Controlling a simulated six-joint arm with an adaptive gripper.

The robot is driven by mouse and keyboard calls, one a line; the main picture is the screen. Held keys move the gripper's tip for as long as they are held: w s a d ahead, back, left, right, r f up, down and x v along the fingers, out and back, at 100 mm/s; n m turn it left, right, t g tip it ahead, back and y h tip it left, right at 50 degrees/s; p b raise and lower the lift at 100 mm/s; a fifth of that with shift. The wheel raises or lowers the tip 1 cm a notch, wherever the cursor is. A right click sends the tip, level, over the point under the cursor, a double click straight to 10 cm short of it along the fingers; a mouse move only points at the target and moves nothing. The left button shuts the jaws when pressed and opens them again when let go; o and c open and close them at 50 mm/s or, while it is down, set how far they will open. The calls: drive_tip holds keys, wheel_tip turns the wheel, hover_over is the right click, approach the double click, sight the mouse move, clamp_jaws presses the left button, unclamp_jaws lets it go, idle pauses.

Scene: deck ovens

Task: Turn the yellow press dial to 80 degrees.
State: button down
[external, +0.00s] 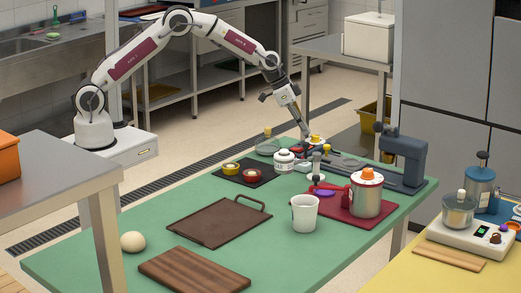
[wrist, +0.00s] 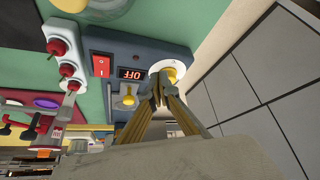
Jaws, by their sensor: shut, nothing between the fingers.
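In the wrist view a yellow dial (wrist: 169,72) on a round white base sits at the corner of a dark blue-grey control box. A second, smaller yellow knob (wrist: 127,98) stands on the same box beside a red switch (wrist: 101,66) and a small red-lit display (wrist: 131,74) that seems to read OFF upside down. My gripper (wrist: 161,86) is shut and empty, its tips at the near edge of the dial; I cannot tell whether they touch. In the external view my gripper (external: 305,134) is beside the yellow-topped dial (external: 316,139). Its angle is not readable.
A grey strip with red knobs (wrist: 64,55) lies beside the box. On the green table (external: 100,262) are a dark blue-grey stand (external: 404,150), an orange-lidded canister (external: 367,195), a white cup (external: 305,213), a brown tray (external: 215,222) and a wooden board (external: 194,272).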

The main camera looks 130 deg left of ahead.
drive_tip(key=shift+f, duration=0.75)
drive_tip(key=shift+w+a, duration=0.15)
drive_tip(key=shift+a, duration=0.05)
idle(0.6)
drive_tip(key=shift+s+a, duration=0.3)
drive_tip(key=shift+a, duration=0.05)
idle(0.5)
drive_tip(key=shift+s+a, duration=0.2)
drive_tip(key=shift+a, duration=0.3)
idle(0.4)
drive_tip(key=shift+s+d, duration=0.1)
drive_tip(key=shift+s, duration=0.25)
idle(0.3)
drive_tip(key=shift+r, duration=0.1)
idle(0.4)
drive_tip(key=shift+r, duration=2.9)
